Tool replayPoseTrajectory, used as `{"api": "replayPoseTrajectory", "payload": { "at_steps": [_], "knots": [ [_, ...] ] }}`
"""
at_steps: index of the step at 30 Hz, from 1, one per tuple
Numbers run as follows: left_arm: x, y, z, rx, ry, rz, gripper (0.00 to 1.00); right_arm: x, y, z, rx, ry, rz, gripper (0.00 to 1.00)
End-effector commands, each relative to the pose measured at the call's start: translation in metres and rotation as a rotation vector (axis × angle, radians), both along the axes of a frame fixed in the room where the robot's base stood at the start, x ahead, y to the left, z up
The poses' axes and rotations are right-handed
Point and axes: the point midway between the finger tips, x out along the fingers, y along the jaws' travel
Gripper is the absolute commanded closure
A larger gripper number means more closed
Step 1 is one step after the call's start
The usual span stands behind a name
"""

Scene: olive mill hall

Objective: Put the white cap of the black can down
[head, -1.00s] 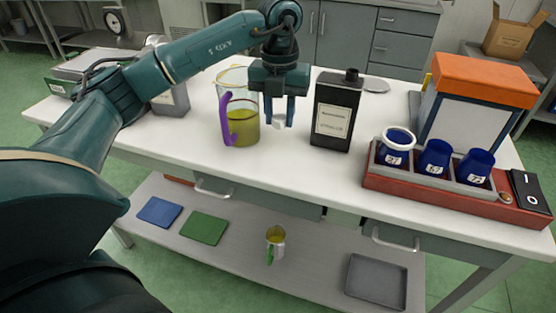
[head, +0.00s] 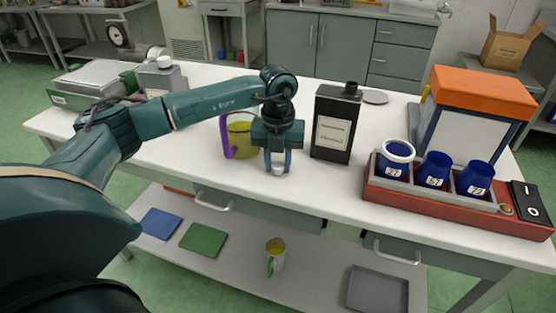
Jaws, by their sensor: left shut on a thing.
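The black can (head: 333,128) stands upright on the white table, with a pale label on its front and its dark neck bare at the top. My left gripper (head: 278,168) is to the left of the can, near the table's front part. It is shut on the white cap (head: 279,170), which shows between the fingertips. I cannot tell whether the cap touches the tabletop. My right gripper is not in view.
A jug with a purple handle (head: 229,142) and yellow-green liquid stands just left of my gripper, partly hidden. On the right, a red rack (head: 440,205) holds blue cups. A grey disc (head: 375,97) lies behind the can. White tabletop (head: 300,187) is bare in front.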

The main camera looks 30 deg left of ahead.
Motion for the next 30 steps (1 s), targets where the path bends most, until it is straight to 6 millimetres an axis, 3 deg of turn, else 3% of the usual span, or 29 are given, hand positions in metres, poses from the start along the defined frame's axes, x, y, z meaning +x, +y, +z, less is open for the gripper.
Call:
{"api": "replayPoseTrajectory", "payload": {
  "at_steps": [18,19,27,30],
  "knots": [
    [-0.001,-0.001,-0.016,0.001,0.006,-0.001,0.98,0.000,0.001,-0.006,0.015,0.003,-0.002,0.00],
    [-0.002,-0.001,-0.016,0.001,0.007,-0.001,0.70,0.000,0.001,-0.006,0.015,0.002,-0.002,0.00],
    [-0.002,0.000,-0.017,0.003,0.009,0.000,0.49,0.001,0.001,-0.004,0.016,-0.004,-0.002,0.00],
    [-0.002,0.001,-0.017,0.005,0.010,0.001,0.49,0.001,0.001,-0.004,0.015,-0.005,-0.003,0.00]
  ]
}}
